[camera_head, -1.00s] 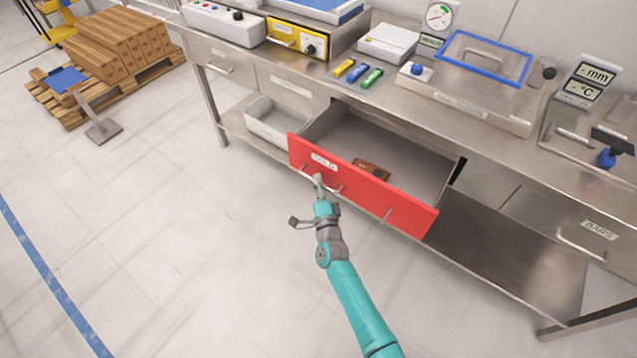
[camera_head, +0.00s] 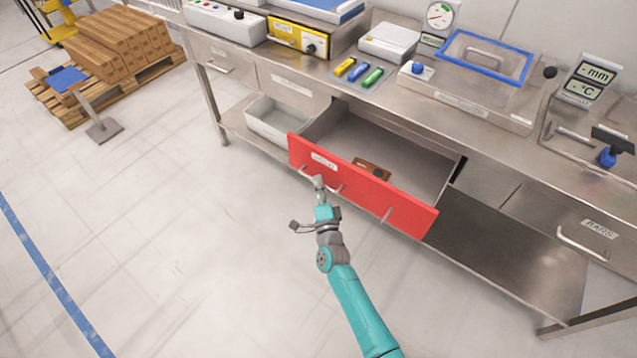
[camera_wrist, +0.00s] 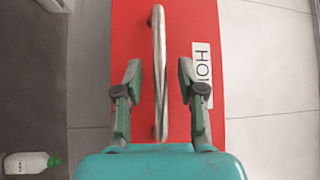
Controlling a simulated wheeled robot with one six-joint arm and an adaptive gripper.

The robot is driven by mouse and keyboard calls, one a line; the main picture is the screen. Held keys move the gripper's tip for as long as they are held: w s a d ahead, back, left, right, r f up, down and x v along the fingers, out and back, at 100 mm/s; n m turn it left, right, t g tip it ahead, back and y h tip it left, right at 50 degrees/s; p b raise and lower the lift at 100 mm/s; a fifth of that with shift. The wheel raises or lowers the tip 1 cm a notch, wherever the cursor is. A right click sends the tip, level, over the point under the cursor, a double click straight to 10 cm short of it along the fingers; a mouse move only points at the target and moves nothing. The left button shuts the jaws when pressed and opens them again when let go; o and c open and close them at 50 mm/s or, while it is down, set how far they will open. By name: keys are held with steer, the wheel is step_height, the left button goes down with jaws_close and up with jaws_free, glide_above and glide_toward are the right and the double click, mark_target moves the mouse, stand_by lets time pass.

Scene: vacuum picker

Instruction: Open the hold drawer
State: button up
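The hold drawer stands pulled out of the steel bench. Its red front (camera_head: 400,208) shows in the head view, and its grey inside holds a brown block (camera_head: 372,169) with a dark spot. In the wrist view the red front (camera_wrist: 205,25) bears a white label (camera_wrist: 202,62) reading "HO", partly hidden by a finger. A metal bar handle (camera_wrist: 159,40) runs along the front. My gripper (camera_wrist: 158,76) is open, its fingers apart on either side of the handle, with gaps to it. In the head view my gripper (camera_head: 319,184) is at the drawer's front, left of its middle.
The bench top (camera_head: 330,78) carries boxes, gauges and coloured pieces. A white bin (camera_head: 272,125) sits on the lower shelf, left of the drawer. A closed drawer labelled "BARS" (camera_head: 565,235) is at the right. A white bottle (camera_wrist: 28,163) shows at lower left in the wrist view.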

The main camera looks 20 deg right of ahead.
steer(key=s+a+f, duration=0.1)
steer(key=s, duration=0.9)
steer(key=shift+s+a+f, duration=0.25)
steer(key=shift+a+f, duration=0.05)
steer(key=s+d+r+n+g+y, duration=0.1)
steer(key=s+n, duration=0.4)
steer(key=s, duration=0.7)
steer(key=s+d+r+n+g+y, duration=0.15)
steer(key=s+n, duration=0.25)
steer(key=s, duration=0.8)
steer(key=s+r+n+g, duration=0.2)
steer(key=s+r+n, duration=0.7)
steer(key=s+r, duration=0.5)
steer(key=s, duration=0.3)
steer(key=shift+s+a, duration=0.35)
steer(key=shift+a, duration=0.05)
